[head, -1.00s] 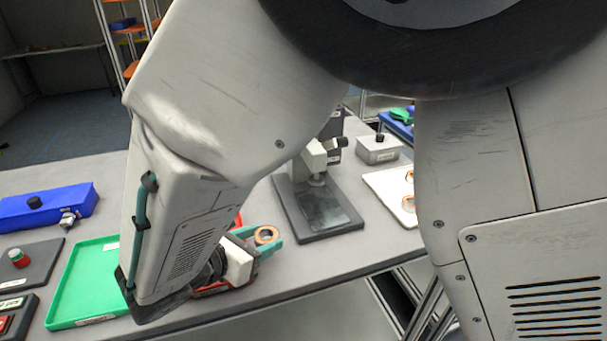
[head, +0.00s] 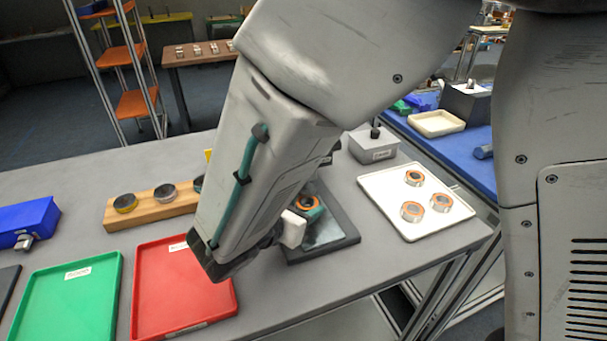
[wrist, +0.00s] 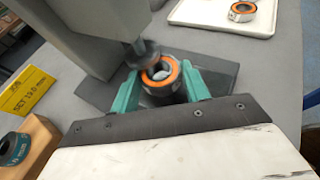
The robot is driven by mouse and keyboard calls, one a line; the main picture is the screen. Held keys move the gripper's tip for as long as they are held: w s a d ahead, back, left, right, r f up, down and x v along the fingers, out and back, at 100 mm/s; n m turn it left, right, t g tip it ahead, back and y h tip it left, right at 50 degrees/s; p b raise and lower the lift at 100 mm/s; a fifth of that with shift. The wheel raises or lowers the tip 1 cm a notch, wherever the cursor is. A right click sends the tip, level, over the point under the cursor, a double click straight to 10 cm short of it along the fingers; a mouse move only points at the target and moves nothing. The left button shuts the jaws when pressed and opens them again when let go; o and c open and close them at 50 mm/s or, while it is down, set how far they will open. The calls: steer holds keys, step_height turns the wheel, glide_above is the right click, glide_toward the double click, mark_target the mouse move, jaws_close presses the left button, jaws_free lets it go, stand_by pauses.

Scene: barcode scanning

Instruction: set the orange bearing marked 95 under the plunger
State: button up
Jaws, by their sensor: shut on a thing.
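My gripper (wrist: 160,91) is shut on an orange-ringed bearing (wrist: 171,88) with a dark body; its marking cannot be read. In the wrist view the teal fingers sit on either side of the bearing. The press plunger (wrist: 142,54) is just beyond the bearing and slightly left, close to its far rim; whether they touch I cannot tell. The press base (wrist: 97,92) is a dark plate under and around the fingers. In the head view the held bearing (head: 306,203) is over the press base (head: 345,222), and my arm hides most of the press.
A white tray (head: 377,195) with 3 orange-ringed bearings is to the right. A grey box (head: 374,148) stands behind it. Red (head: 150,290) and green (head: 50,310) trays lie left. A wooden rack (head: 150,211) holds rings. A yellow sign (wrist: 27,91) stands left of the press.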

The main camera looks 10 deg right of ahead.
steer(key=shift+w+f, duration=0.3)
steer(key=shift+f, duration=0.45)
steer(key=shift+w+d, duration=0.1)
steer(key=shift+d, duration=0.15)
steer(key=shift+f, duration=0.1)
steer(key=o, duration=1.1)
